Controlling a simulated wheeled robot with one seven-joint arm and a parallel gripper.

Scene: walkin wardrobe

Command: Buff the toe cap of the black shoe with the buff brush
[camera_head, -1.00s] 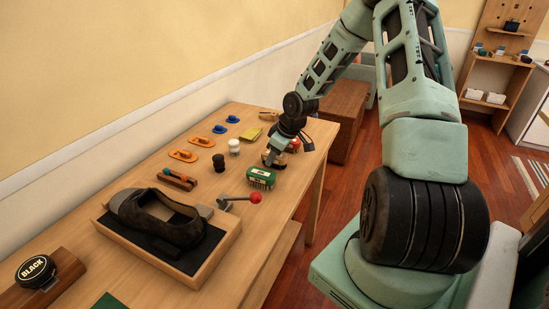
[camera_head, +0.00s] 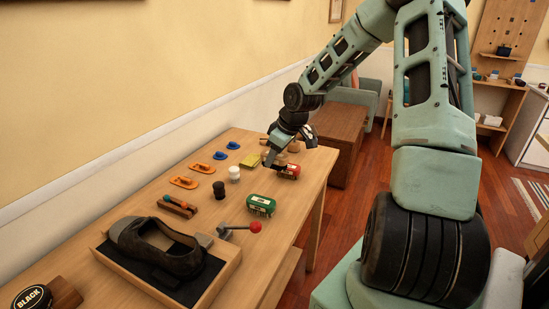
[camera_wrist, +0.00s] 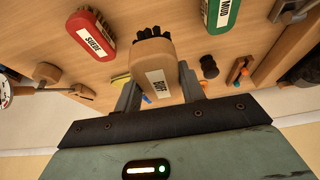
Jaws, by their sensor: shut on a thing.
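The black shoe (camera_head: 165,247) sits in a wooden cradle (camera_head: 212,283) at the lower left of the head view, its grey-looking toe cap (camera_head: 122,231) at its left end. My gripper (camera_head: 272,160) is above the far part of the table, well away from the shoe. In the wrist view my gripper (camera_wrist: 160,98) is shut on the buff brush (camera_wrist: 158,62), a wooden block with dark bristles and a label reading BUFF. The brush is mostly hidden in the head view.
A green brush (camera_head: 261,205) labelled MUD (camera_wrist: 222,14) and a red brush (camera_head: 289,171) lie near the table's right edge. A red-knobbed lever (camera_head: 255,227) sticks out beside the cradle.

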